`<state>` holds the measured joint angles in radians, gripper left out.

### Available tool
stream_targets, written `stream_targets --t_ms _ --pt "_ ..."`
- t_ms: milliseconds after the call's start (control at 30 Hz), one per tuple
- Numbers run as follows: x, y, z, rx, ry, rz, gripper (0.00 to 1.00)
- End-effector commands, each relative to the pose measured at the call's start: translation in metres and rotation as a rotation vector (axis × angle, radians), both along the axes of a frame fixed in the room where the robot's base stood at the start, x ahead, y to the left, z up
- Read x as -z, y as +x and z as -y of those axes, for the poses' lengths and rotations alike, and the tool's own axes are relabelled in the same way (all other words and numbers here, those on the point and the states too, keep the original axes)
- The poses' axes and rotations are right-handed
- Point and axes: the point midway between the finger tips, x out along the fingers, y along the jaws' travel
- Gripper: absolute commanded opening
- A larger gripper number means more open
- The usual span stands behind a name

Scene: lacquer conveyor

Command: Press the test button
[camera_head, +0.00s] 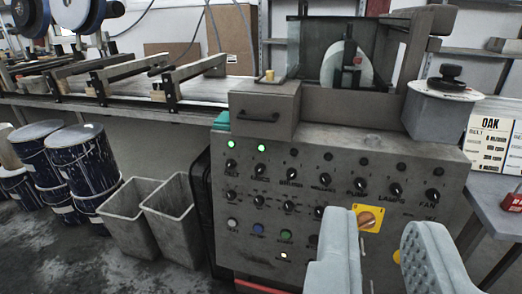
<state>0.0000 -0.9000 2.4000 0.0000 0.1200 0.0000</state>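The grey control panel (330,170) fills the middle right, with rows of black knobs. The fingers hide part of the panel, including possible controls behind the left one.
An orange knob on a yellow plate (375,228) sits beside the left finger. Two green lamps (246,146) glow at upper left. Two grey bins (168,215) and dark drums (82,160) stand left. A conveyor (130,85) runs behind. A table with a sign (490,140) is right.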

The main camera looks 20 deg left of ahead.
Motion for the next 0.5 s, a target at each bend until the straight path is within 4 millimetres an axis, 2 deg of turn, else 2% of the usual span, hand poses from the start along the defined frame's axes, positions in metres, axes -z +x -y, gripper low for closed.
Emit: stream_targets --t_ms 33,67,100,500 --pt "0.0 0.0 0.0 0.0 0.0 0.0 0.07" --pt "0.0 0.0 0.0 0.0 0.0 0.0 0.01" --pt "0.0 0.0 0.0 0.0 0.0 0.0 0.0" --pt "0.0 0.0 0.0 0.0 0.0 0.0 0.0"
